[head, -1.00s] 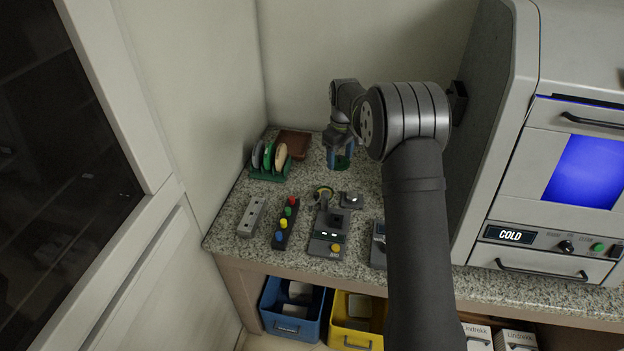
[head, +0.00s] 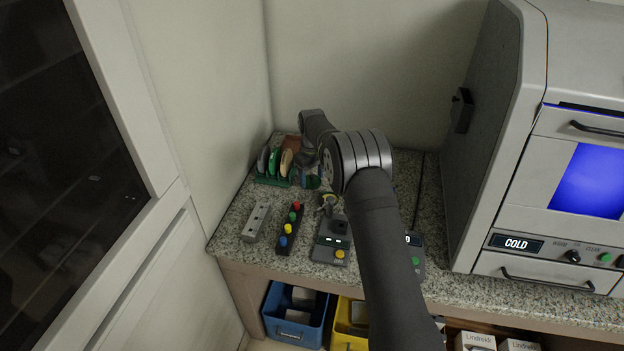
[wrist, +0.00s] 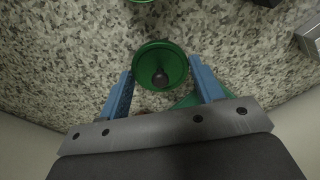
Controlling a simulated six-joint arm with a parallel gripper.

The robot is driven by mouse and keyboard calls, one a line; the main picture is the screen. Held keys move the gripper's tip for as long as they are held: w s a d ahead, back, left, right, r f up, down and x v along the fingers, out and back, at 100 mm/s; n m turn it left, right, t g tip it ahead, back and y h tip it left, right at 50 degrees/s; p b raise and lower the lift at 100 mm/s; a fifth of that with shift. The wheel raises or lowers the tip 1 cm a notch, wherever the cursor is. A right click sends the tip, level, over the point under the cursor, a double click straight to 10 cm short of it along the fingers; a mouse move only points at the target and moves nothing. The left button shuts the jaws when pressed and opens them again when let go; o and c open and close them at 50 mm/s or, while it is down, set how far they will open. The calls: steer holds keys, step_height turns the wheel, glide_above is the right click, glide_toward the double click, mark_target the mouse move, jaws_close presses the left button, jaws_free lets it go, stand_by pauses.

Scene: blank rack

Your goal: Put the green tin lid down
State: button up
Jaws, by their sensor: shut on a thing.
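The green tin lid (wrist: 160,62) is round with a dark knob at its middle. In the wrist view it sits between the blue fingers of my gripper (wrist: 164,84), which is shut on it. In the head view my gripper (head: 308,178) is low over the back left of the counter, just right of the green rack, with a bit of green lid (head: 314,183) showing. My arm hides part of it. I cannot tell whether the lid touches the counter. More green shows behind the right finger in the wrist view, too covered to identify.
The green rack (head: 273,182) holds grey, green and cream discs upright. A brown flat thing (head: 291,142) lies behind it, partly hidden. A grey block (head: 256,222), a strip of coloured knobs (head: 290,230) and a grey device (head: 330,242) stand in front. A large machine (head: 505,170) is at right.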

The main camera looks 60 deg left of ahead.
mark_target(312, 176)
steer(key=shift+f, duration=0.7)
steer(key=shift+f, duration=0.1)
steer(key=o, duration=0.9)
steer(key=shift+o, duration=0.2)
step_height(312, 176, up, 12)
steer(key=shift+f, duration=3.95)
